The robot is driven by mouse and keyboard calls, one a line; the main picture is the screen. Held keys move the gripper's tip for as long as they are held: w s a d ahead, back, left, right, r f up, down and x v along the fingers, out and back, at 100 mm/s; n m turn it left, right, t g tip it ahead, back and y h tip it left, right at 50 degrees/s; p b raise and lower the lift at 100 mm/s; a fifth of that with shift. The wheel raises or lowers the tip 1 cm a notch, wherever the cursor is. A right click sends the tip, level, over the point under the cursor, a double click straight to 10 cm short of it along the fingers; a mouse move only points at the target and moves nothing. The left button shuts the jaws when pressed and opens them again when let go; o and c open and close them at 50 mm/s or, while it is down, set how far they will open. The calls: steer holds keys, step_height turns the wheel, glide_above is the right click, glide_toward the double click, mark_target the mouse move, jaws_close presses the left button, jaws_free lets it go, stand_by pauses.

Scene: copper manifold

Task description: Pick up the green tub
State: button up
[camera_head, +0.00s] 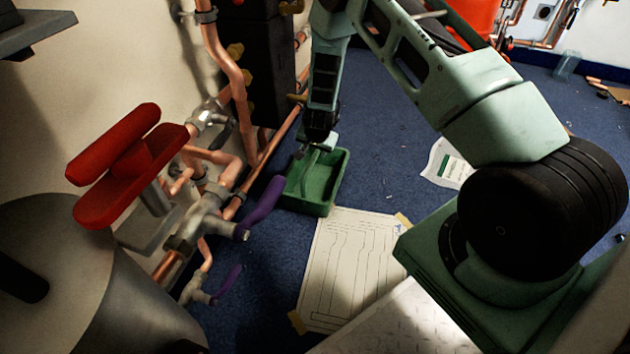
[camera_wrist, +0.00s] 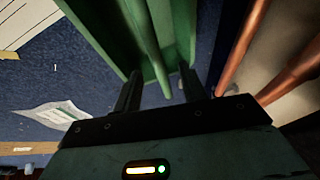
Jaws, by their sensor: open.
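The green tub (camera_head: 322,192) is an open rectangular tray on the blue floor, beside the copper pipes and the taped paper drawing. A green bar or handle spans its opening. My gripper (camera_head: 318,143) reaches down to the tub's far end, with its fingers at the handle. In the wrist view the tub (camera_wrist: 112,30) fills the upper middle, and the handle runs down between the two open fingers of my gripper (camera_wrist: 163,90). The fingers are apart from each other. I cannot tell whether either finger touches the handle.
Copper pipes (camera_head: 232,75) with purple-handled valves (camera_head: 263,208) and a red handle (camera_head: 130,165) stand close on the left. The paper drawing (camera_head: 350,260) lies in front of the tub. A white sheet (camera_head: 447,163) lies right on the floor, which is otherwise mostly clear there.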

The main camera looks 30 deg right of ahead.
mark_target(316, 154)
steer(key=b+x, duration=0.4)
steer(key=x, duration=0.2)
steer(key=shift+s+d, duration=0.1)
steer(key=shift+d, duration=0.1)
steer(key=shift+r, duration=0.15)
steer(key=shift+c, duration=0.3)
jaws_close()
